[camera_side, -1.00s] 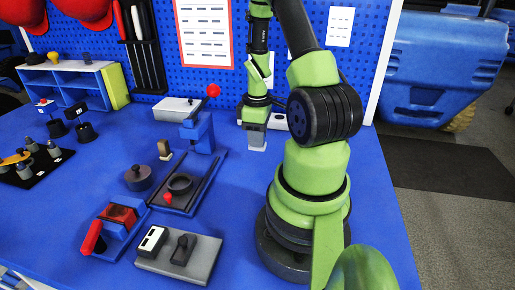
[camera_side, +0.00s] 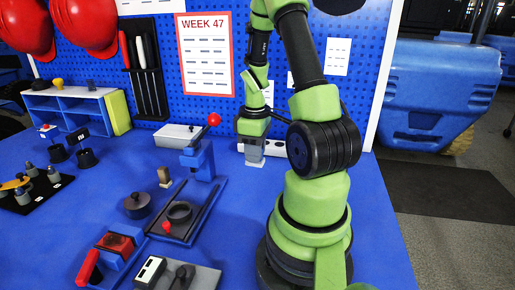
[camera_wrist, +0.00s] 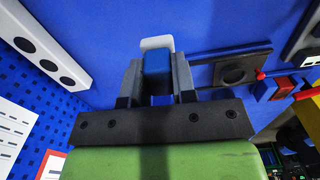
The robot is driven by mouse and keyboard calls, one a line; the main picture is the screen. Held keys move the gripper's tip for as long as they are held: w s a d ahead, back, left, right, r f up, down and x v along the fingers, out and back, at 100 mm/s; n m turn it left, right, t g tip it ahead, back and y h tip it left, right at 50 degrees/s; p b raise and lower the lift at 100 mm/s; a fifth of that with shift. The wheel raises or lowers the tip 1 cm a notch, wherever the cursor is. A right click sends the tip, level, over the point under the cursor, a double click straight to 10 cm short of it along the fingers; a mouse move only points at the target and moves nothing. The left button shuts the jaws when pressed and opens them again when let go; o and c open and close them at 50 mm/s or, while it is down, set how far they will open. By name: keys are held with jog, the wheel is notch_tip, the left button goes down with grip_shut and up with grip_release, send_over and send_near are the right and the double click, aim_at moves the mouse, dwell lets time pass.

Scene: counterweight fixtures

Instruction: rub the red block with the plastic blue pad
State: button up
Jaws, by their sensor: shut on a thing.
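My gripper (camera_side: 253,143) is at the back of the table, in front of the pegboard, pointing down. In the wrist view its two fingers (camera_wrist: 157,75) are shut on the blue pad (camera_wrist: 157,62), with a pale piece (camera_wrist: 157,43) showing beyond it. In the side view the pad's blue is hidden and a pale grey shape shows below the fingers. The red block (camera_side: 117,243) sits in a blue fixture with a red handle at the front left, well away from my gripper. It also shows in the wrist view (camera_wrist: 285,85) at the right.
A blue upright fixture with a red knob (camera_side: 199,160) stands between my gripper and the red block, by a dark tray with a ring (camera_side: 180,211). A round dark weight (camera_side: 137,205) and a grey switch plate (camera_side: 207,277) lie nearby. A white strip (camera_side: 275,148) lies behind my gripper.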

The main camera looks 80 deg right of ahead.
jog(key=w+a+r, duration=0.3)
jog(key=w+a, duration=0.4)
jog(key=a, duration=0.3)
jog(key=w+a+r, duration=0.3)
jog(key=w+a, duration=0.4)
jog(key=a, duration=0.3)
jog(key=n, duration=1)
send_over(103, 238)
jog(key=w, duration=0.1)
notch_tip(103, 238, down, 4)
jog(key=r, duration=0.1)
jog(key=shift+w+f, duration=0.15)
jog(key=shift+f, duration=3.8)
jog(key=shift+s+f, duration=0.25)
jog(key=shift+s, duration=0.35)
jog(key=shift+c, duration=0.4)
jog(key=shift+s, duration=3.1)
jog(key=shift+w, duration=3.55)
jog(key=shift+w+r, duration=0.1)
jog(key=shift+w, duration=0.15)
notch_tip(103, 238, up, 8)
jog(key=shift+s, duration=0.1)
